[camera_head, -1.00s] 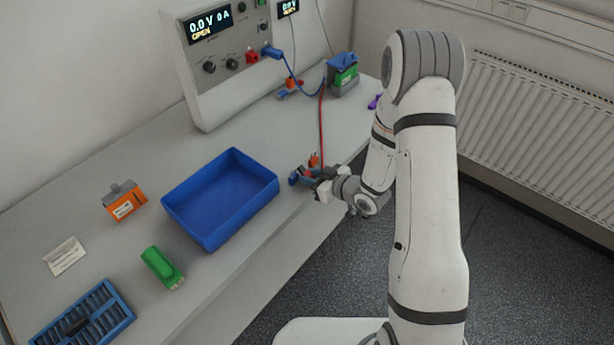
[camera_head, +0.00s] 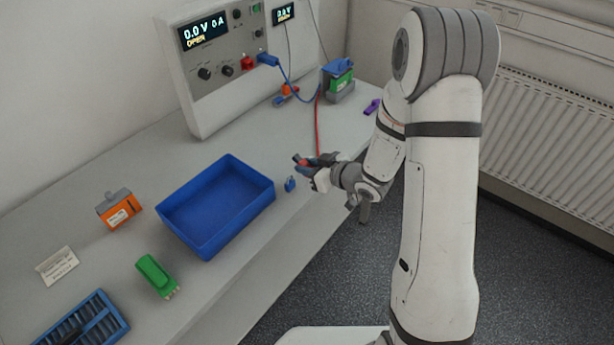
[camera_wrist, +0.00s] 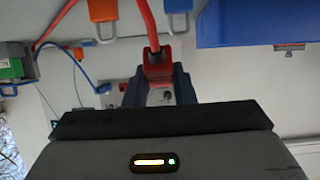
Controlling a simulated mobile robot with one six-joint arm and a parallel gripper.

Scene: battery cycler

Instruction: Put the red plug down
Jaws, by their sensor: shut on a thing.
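The red plug (camera_wrist: 157,66) sits between the blue fingers of my gripper (camera_wrist: 157,88) in the wrist view. My gripper is shut on it, and its red cable (camera_wrist: 148,22) leads away upward in that view. In the head view my gripper (camera_head: 304,164) is near the bench's front edge, right of the blue tray (camera_head: 188,238). The red plug is small there and partly hidden by the fingers. The red cable (camera_head: 318,125) runs from it back toward the battery holder (camera_head: 340,90). I cannot tell the exact height of the plug above the bench.
A small blue padlock (camera_head: 290,184) stands between the tray and my gripper. A blue plug (camera_head: 268,61) is in the cycler's front. Bare bench lies behind the tray.

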